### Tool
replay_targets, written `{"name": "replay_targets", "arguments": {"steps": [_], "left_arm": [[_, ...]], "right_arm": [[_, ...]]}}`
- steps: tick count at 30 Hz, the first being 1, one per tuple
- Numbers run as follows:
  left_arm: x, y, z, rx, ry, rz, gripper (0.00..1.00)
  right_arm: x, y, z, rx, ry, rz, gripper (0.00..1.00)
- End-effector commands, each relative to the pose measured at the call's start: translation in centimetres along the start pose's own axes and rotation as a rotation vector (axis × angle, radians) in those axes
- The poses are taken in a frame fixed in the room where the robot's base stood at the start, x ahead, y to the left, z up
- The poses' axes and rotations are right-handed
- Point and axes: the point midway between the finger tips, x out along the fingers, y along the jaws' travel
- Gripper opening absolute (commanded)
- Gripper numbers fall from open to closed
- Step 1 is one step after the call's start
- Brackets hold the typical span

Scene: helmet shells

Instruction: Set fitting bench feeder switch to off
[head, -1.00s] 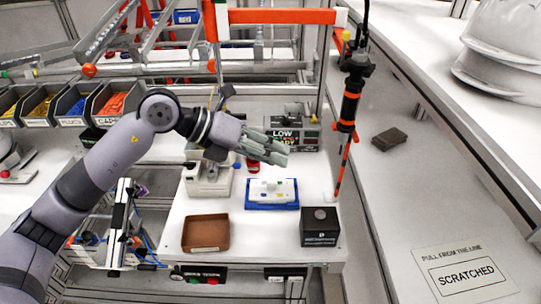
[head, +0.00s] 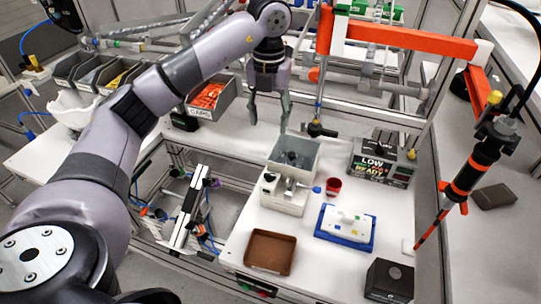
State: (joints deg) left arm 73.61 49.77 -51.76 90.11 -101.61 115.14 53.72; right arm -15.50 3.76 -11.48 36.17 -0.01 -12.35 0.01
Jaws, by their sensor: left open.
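The fitting bench (head: 318,268) has a white top. A small machine with a grey open hopper and a pale base (head: 285,199), which looks like the feeder, stands at its back left. A dark round part (head: 270,178) shows on its left side and a blue knob (head: 317,189) at its right; I cannot tell which is the switch or how it is set. My left gripper (head: 269,118) points down, open and empty, behind and left of the hopper, apart from it. My right gripper is not in view.
A hanging orange-black tool (head: 476,170) is at right. An orange-filled bin (head: 210,97) is at left.

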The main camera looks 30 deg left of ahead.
Motion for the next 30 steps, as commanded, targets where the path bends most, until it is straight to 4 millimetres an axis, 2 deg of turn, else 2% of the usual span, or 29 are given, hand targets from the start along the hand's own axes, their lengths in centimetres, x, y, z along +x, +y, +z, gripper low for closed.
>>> {"name": "replay_targets", "arguments": {"steps": [3, 9, 12, 16, 21, 23, 26, 30], "left_arm": [[1.2, 0.0, -0.1, 0.001, 0.005, 0.004, 0.5], [4.5, -0.1, -0.2, 0.003, 0.007, 0.001, 0.5], [6.4, 0.0, -0.2, 0.001, 0.008, 0.001, 0.5], [9.0, 0.0, -0.3, 0.002, 0.008, 0.003, 0.5], [12.4, 0.0, -0.2, 0.001, 0.007, 0.002, 0.5], [13.6, 0.0, -0.2, 0.001, 0.007, 0.002, 0.5], [15.1, -0.1, -0.1, 0.002, 0.005, 0.0, 0.5], [16.6, -0.1, -0.1, 0.002, 0.002, 0.0, 0.5]], "right_arm": [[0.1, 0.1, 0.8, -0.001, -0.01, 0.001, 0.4], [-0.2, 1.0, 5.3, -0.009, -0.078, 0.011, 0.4], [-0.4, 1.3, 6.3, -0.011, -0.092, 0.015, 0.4], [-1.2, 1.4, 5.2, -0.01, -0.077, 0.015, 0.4], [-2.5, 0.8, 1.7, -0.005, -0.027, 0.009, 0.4], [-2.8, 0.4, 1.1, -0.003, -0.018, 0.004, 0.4], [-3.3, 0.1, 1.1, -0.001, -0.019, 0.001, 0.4], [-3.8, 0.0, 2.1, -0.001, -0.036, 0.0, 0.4]]}}
